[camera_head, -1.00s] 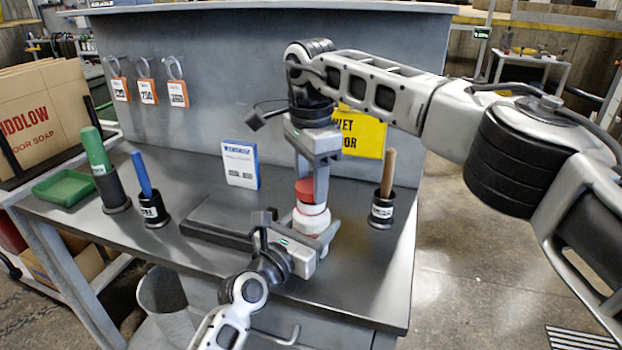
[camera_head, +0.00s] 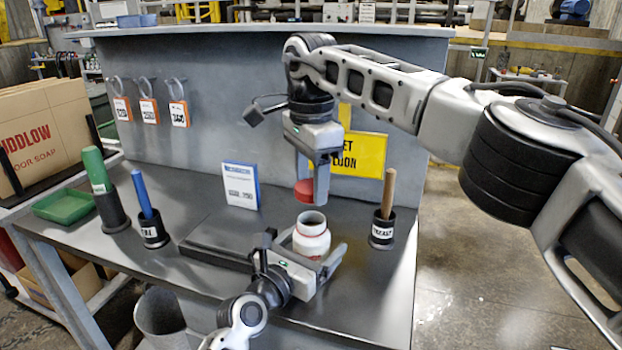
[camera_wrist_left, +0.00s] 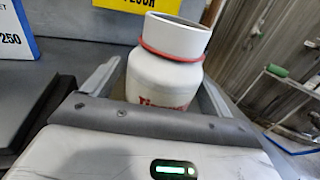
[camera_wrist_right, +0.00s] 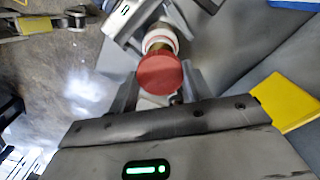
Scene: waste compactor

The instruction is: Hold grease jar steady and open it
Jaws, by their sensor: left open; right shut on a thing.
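The grease jar (camera_head: 311,238) is white with a red ring at its neck. It stands upright on the grey bench, and its top is bare and open. My left gripper (camera_head: 318,258) is open, with a finger on either side of the jar. In the left wrist view the jar (camera_wrist_left: 165,75) stands between the spread fingers. My right gripper (camera_head: 312,185) is shut on the red lid (camera_head: 304,190) and holds it above the jar, apart from it. In the right wrist view the lid (camera_wrist_right: 160,74) hides part of the jar behind it.
A dark flat block (camera_head: 215,252) lies left of the jar. A wooden-handled tool in a black cup (camera_head: 382,230) stands close on the right. Blue (camera_head: 142,192) and green (camera_head: 96,170) handled tools and a green tray (camera_head: 65,206) are at the left. A small white-and-blue box (camera_head: 240,186) stands behind.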

